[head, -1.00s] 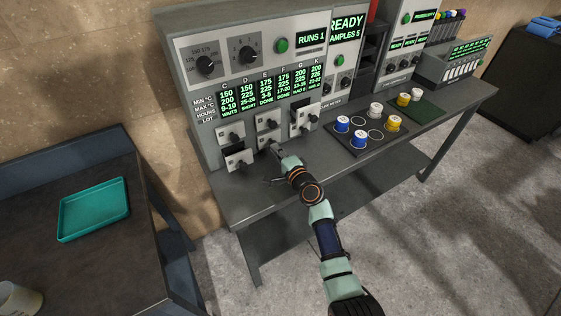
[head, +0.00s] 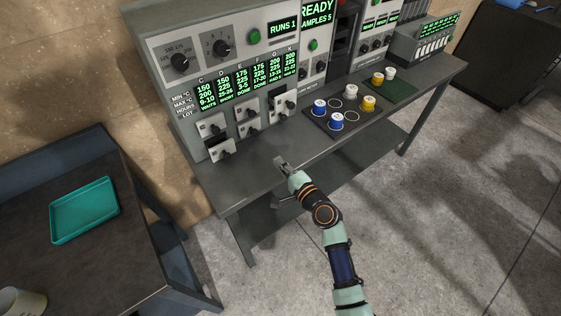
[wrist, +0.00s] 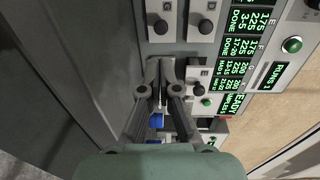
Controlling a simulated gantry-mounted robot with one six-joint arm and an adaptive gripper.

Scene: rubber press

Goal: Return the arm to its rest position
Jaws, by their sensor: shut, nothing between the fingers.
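My gripper (head: 281,164) is at the end of my green and dark arm, over the front part of the grey bench (head: 240,182). In the head view it is in front of the control panel and apart from its knobbed drawers (head: 248,128). In the wrist view its fingers (wrist: 166,68) are drawn together and hold nothing. The panel lies beyond them there, turned sideways. The lower left drawer (head: 221,151) appears to stick out from the panel.
A dark mat (head: 333,131) with blue, white and yellow pots lies right of my gripper. A green mat (head: 403,93) with two pots is farther right. A teal tray (head: 84,208) lies on the left table. The floor in front is clear.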

